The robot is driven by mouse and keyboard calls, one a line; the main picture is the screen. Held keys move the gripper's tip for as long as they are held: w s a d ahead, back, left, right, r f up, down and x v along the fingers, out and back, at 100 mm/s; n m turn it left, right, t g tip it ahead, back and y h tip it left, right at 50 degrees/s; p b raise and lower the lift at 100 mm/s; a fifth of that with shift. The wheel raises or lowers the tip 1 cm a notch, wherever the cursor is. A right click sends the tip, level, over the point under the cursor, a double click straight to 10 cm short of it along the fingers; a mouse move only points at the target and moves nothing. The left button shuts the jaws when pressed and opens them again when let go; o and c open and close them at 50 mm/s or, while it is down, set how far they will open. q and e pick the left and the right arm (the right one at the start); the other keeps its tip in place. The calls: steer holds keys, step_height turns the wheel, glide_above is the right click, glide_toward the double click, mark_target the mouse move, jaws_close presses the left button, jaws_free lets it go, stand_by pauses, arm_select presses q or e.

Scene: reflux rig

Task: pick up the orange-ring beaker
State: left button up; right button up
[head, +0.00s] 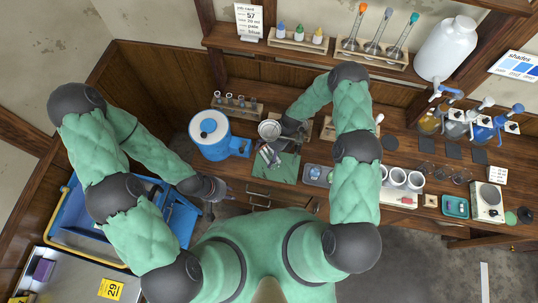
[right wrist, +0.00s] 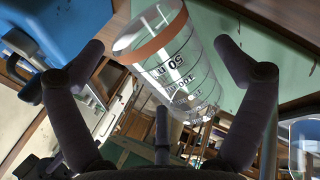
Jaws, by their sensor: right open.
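The orange-ring beaker (right wrist: 182,66) is clear glass with dark printed marks and an orange band near one end. In the right wrist view it lies between the two spread fingers of my right gripper (right wrist: 150,68), with a visible gap on each side. In the head view my right gripper (head: 275,146) is over the bench by the green mat (head: 286,171); the beaker is hard to separate from the fingers there. My left gripper (head: 214,190) is low at the bench's front edge, away from the beaker. Its finger opening is too small to judge.
A blue-and-white round machine (head: 209,132) stands left of the mat. A pale round vessel (head: 269,129) is close to my right gripper. A small rack of tubes (head: 237,105) is behind. White cups (head: 398,177) and a grey tray (head: 317,175) are to the right.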

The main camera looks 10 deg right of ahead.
steer(key=c, duration=1)
steer(key=shift+c, duration=0.2)
steer(key=shift+w+d+r, duration=0.3)
steer(key=shift+d+r, duration=0.2)
steer(key=shift+d, duration=0.05)
steer(key=w+d+r+b, duration=0.3)
steer(key=w+d+r, duration=0.2)
steer(key=d, duration=0.7)
step_height(320, 180, up, 2)
steer(key=shift+b, duration=0.4)
